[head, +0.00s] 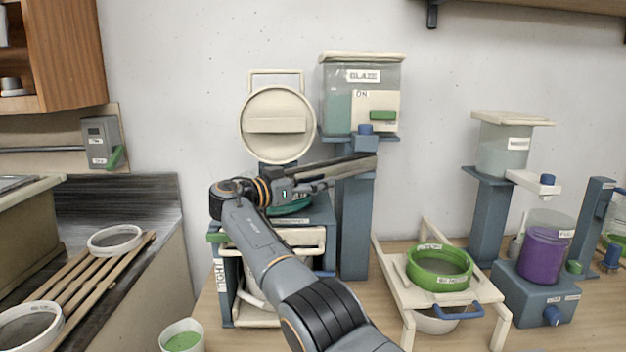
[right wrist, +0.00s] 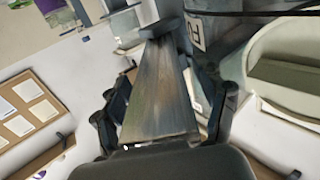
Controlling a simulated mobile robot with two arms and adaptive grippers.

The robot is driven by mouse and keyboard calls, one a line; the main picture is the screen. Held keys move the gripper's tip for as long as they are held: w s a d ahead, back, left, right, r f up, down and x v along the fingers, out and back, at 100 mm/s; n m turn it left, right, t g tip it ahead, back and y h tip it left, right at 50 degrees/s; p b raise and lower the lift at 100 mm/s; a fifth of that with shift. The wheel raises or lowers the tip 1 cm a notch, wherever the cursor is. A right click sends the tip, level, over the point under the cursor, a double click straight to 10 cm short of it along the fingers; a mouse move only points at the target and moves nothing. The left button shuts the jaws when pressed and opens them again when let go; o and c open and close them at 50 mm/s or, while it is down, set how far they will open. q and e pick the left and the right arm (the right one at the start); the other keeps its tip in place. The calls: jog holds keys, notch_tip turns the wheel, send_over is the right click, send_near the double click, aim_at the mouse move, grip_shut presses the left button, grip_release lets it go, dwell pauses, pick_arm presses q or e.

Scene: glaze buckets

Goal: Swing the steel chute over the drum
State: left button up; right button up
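The steel chute (head: 342,168) is a long grey metal trough that runs left from the blue post under the glaze hopper (head: 362,95). My right gripper (head: 318,182) is at its left end. In the right wrist view the chute (right wrist: 160,90) lies between the spread fingers of my right gripper (right wrist: 168,98), with narrow gaps beside it, so the gripper looks open. The drum (head: 290,207) seems to be the green-rimmed opening in the blue housing, mostly hidden behind my right arm. Its round cream lid (head: 278,108) stands raised behind. My left gripper is not in view.
A green sieve (head: 440,282) sits on a cream stand over a bowl to the right. A purple glaze bucket (head: 545,255) stands farther right. A green-filled cup (head: 182,338) stands at the front left. A wooden slatted rack (head: 85,275) lies at left.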

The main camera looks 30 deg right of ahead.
jog(key=shift+a, duration=0.1)
jog(key=v, duration=1.1)
jog(key=shift+a, duration=0.4)
jog(key=shift+s, duration=0.15)
